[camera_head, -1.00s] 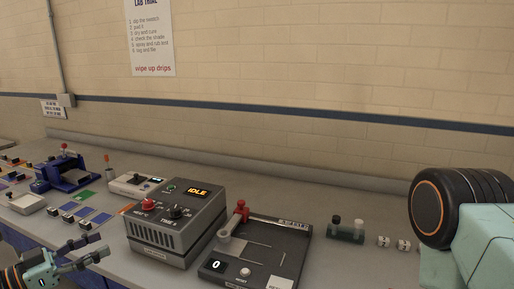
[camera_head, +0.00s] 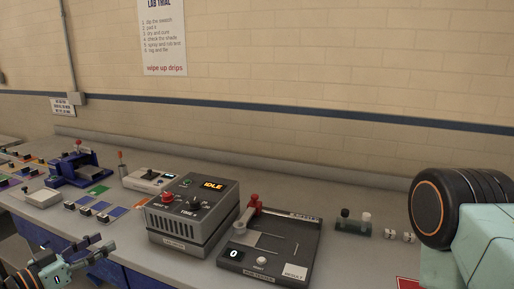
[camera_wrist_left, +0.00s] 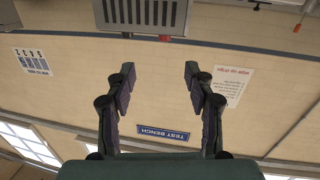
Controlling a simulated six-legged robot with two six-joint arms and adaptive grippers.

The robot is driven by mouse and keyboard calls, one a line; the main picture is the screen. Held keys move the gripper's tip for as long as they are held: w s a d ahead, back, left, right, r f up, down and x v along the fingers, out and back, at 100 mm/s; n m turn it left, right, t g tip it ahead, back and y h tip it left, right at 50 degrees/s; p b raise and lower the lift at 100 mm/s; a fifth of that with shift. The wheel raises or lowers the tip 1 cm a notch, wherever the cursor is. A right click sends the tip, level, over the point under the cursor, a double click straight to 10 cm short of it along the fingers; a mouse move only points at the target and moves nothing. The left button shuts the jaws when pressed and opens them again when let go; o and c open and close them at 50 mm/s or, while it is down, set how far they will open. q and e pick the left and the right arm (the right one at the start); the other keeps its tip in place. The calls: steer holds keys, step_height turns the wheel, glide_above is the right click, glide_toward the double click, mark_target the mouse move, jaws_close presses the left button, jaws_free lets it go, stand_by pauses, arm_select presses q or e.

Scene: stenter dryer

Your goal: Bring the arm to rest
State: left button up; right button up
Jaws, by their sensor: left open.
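My left gripper (camera_head: 92,256) is low at the left of the head view, in front of the bench edge. Its fingers are spread apart with nothing between them. A teal and black part of my own body fills the right side of the head view. My right gripper is not seen.
A poster (camera_head: 162,35) hangs on the wall.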

arm_select(q)
steer(key=s+d+f+n+g+y+b, duration=0.2)
steer(key=s+d+f, duration=0.2)
steer(key=f, duration=0.3)
steer(key=s+d+f+n+g+y+b, duration=0.1)
steer(key=s+d+f+n+g+y, duration=0.2)
steer(key=f, duration=0.4)
steer(key=s+d+f+n+g+y+b, duration=0.1)
steer(key=s+d+f+n+b, duration=0.1)
steer(key=s+d+f, duration=0.4)
steer(key=s+d+f+g+b, duration=0.1)
steer(key=s+f+g+b, duration=0.1)
steer(key=s+f, duration=0.3)
steer(key=s+d+f+m+g+y+b, duration=0.1)
steer(key=s+d+f+g+b, duration=0.1)
steer(key=s, duration=0.9)
steer(key=s+d+f+g+y+b, duration=0.1)
steer(key=s+f+g+b, duration=0.3)
steer(key=s+f, duration=0.4)
steer(key=shift+s+d+m+g, duration=0.3)
steer(key=shift+g, duration=0.3)
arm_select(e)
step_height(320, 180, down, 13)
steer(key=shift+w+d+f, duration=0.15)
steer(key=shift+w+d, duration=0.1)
arm_select(q)
steer(key=shift+f, duration=0.1)
